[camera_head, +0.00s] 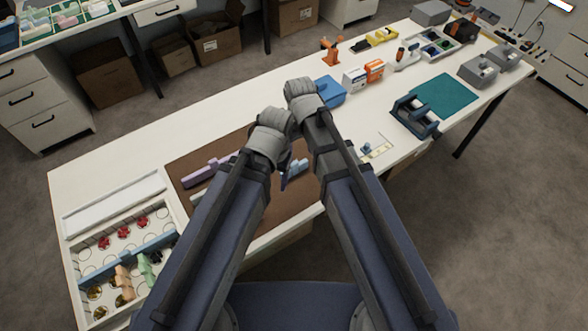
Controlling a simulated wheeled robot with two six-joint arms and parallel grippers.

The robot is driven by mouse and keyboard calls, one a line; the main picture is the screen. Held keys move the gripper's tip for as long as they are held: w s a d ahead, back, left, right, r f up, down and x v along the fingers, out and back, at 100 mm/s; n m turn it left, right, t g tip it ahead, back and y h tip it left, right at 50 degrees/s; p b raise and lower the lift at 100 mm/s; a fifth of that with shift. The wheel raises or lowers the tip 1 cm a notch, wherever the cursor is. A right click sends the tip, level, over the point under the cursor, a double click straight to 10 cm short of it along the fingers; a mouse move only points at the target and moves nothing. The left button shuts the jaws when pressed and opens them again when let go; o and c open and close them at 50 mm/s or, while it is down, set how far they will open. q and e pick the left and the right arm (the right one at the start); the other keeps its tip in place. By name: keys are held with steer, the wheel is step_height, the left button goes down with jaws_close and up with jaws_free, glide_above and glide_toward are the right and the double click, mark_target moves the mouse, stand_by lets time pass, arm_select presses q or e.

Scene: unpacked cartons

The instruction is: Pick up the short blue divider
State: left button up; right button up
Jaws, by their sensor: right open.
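A short blue divider (297,171) lies on the brown mat in the middle of the table, between my two arms and partly hidden by them. My right gripper (292,160) shows only as a dark part among the arm links, close to the divider. It is open, and I cannot tell whether its fingers touch the divider. My left arm reaches over the mat from the left. Its fingers are hidden, so its jaw state cannot be made out.
A lilac piece (208,170) lies on the mat (258,208). A white compartment tray (70,275) at the left holds a long blue divider (128,260) and small coloured parts. A blue box (331,92) and a teal mat (445,96) are farther right. Bare tabletop (200,125) lies behind the mat.

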mark_target(294, 168)
steer(key=w, duration=0.1)
steer(key=w+a, duration=0.1)
steer(key=shift+w+n, duration=0.35)
steer(key=shift+n, duration=0.05)
arm_select(q)
step_height(294, 168, down, 8)
steer(key=b, duration=0.8)
arm_select(e)
steer(key=f, duration=0.8)
steer(key=shift+s+a, duration=0.3)
steer(key=shift+a, duration=0.05)
arm_select(q)
steer(key=shift+r, duration=0.1)
arm_select(e)
jaws_close()
